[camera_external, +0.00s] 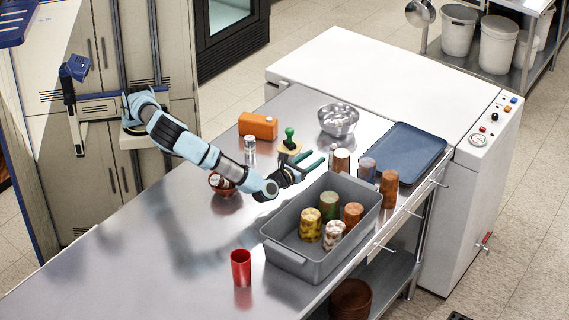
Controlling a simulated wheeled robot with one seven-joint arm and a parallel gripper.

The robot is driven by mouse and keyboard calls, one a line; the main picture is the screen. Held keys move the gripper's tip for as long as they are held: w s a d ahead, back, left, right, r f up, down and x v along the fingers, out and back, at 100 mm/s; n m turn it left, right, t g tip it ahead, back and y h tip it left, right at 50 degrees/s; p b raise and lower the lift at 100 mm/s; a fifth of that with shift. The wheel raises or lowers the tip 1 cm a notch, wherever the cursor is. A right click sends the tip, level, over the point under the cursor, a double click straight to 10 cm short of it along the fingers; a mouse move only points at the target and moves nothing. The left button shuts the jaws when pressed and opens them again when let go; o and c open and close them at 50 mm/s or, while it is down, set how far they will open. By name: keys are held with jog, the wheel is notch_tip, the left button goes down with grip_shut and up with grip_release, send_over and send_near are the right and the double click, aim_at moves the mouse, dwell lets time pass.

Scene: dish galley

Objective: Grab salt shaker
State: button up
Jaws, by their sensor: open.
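My gripper (318,157) is open, its dark green fingers pointing right above the steel counter, just behind the grey bin. A small slim pale shaker-like item (332,156) stands just beyond the fingertips, beside a brown cup with a pale top; I cannot tell whether the fingers touch it. A second shaker-like item, clear with a silver top (250,147), stands to the left behind my arm, in front of an orange box. Both are too small to tell for certain which is the salt shaker.
The grey bin (283,257) holds several patterned cups. A blue tray (411,146), metal bowl (338,119), orange box (258,126), green-knobbed item (289,138) and brown tumblers crowd around. A red cup (241,267) stands front left. The counter's left part is clear.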

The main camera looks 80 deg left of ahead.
aim_at(330, 149)
jog(key=shift+w+f, duration=0.1)
jog(key=shift+f, duration=0.45)
jog(key=shift+w+a, duration=0.2)
jog(key=shift+a, duration=0.05)
jog(key=p+x, duration=0.1)
jog(key=x, duration=0.3)
jog(key=shift+w+a+p, duration=0.2)
jog(key=shift+w+p, duration=0.05)
jog(key=shift+p, duration=0.05)
jog(key=p+x, duration=0.2)
jog(key=x, duration=0.2)
jog(key=shift+w+d, duration=0.1)
jog(key=shift+w, duration=0.05)
jog(key=shift+w+a+f+p, duration=0.1)
jog(key=shift+w+a+p, duration=0.25)
jog(key=shift+w, duration=0.2)
jog(key=shift+c, duration=0.3)
grip_shut()
